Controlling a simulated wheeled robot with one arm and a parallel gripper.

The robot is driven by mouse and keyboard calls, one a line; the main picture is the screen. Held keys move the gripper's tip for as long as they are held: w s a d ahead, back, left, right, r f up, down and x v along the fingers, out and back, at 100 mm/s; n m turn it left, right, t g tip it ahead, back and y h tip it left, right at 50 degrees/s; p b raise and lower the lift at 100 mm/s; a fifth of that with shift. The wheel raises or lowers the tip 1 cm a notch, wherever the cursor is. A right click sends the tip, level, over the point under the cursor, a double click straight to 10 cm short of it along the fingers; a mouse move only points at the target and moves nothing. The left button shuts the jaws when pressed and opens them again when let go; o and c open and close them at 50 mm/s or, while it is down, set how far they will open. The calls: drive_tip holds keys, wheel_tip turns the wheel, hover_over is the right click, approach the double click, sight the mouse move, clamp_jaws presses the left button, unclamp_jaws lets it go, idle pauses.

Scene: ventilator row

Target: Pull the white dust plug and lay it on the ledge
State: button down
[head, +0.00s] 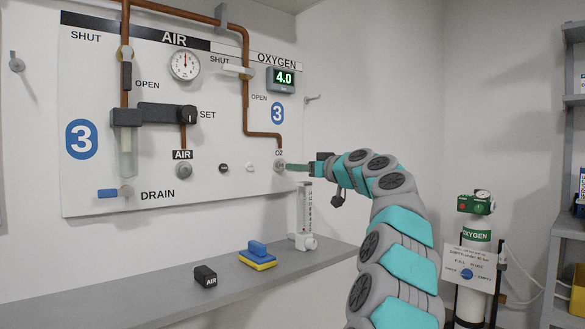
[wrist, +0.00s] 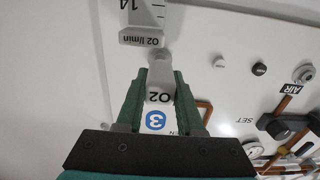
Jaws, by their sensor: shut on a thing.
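My gripper (head: 288,166) is at the O2 outlet (head: 280,163) on the right of the wall panel. Its green fingers (wrist: 160,82) are closed on a small pale piece (wrist: 160,70), which I take to be the white dust plug. The fingers hide most of it in the head view, and I cannot tell whether it is still seated in the outlet. The grey ledge (head: 140,310) runs below the panel, with bare stretches along it.
On the ledge are a black AIR block (head: 205,276), a blue and yellow pad (head: 257,256) and a clear flowmeter (head: 305,215) close below my gripper. White (head: 249,167) and black (head: 223,167) knobs sit left of the outlet. An oxygen cylinder (head: 473,265) stands right.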

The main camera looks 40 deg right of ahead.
drive_tip(key=shift+s, duration=0.45)
idle(0.5)
drive_tip(key=s+b, duration=0.3)
drive_tip(key=s, duration=0.3)
drive_tip(key=shift+s+d+b, duration=0.3)
drive_tip(key=shift+s+b, duration=0.05)
drive_tip(key=shift+b, duration=0.05)
idle(1.0)
